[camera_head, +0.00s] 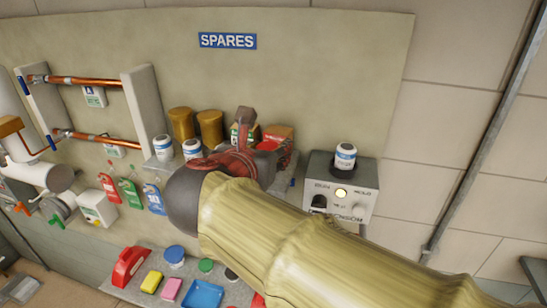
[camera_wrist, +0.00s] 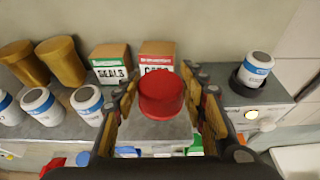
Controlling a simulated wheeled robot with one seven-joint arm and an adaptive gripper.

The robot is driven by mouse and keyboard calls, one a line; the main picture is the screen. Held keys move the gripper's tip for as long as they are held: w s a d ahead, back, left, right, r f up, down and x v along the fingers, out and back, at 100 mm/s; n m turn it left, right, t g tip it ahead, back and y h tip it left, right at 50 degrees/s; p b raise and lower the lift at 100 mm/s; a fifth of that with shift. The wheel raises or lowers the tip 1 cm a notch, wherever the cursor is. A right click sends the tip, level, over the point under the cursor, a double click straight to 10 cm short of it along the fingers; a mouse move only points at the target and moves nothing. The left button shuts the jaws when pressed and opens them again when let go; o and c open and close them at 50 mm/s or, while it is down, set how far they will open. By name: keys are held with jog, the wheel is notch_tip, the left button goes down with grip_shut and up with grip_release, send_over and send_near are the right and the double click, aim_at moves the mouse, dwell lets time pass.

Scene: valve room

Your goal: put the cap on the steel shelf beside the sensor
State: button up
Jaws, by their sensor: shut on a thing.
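My gripper (camera_wrist: 163,100) is shut on a red round cap (camera_wrist: 161,95), held above the grey steel shelf (camera_wrist: 60,132). In the head view the cap (camera_head: 267,146) shows only partly behind my gripper (camera_head: 265,150). The shelf carries several white cylinders with blue bands, one of them near the left finger (camera_wrist: 87,104). Another white-and-blue cylinder (camera_wrist: 256,69) stands upright in a dark round seat on the grey control box (camera_head: 340,185) to the right. I cannot read which cylinder is the sensor.
A SEALS box (camera_wrist: 110,64) and a red-labelled box (camera_wrist: 157,54) stand behind the cap against the wall. Two brown-gold cylinders (camera_wrist: 61,60) are at the back left. Coloured tags (camera_head: 130,192) hang left. A lower surface holds small coloured items, including a blue tray (camera_head: 203,294).

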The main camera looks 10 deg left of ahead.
jog(key=shift+w+d+f, duration=0.1)
jog(key=shift+w+f, duration=0.15)
jog(key=shift+f, duration=0.15)
jog(key=shift+f+p, duration=0.35)
jog(key=shift+f, duration=1.25)
jog(key=shift+w, duration=0.1)
jog(key=shift+f, duration=0.25)
jog(key=o, duration=0.8)
jog(key=shift+c, duration=0.2)
jog(key=shift+r, duration=0.1)
jog(key=shift+r, duration=0.25)
jog(key=b+v, duration=0.2)
jog(key=v, duration=1)
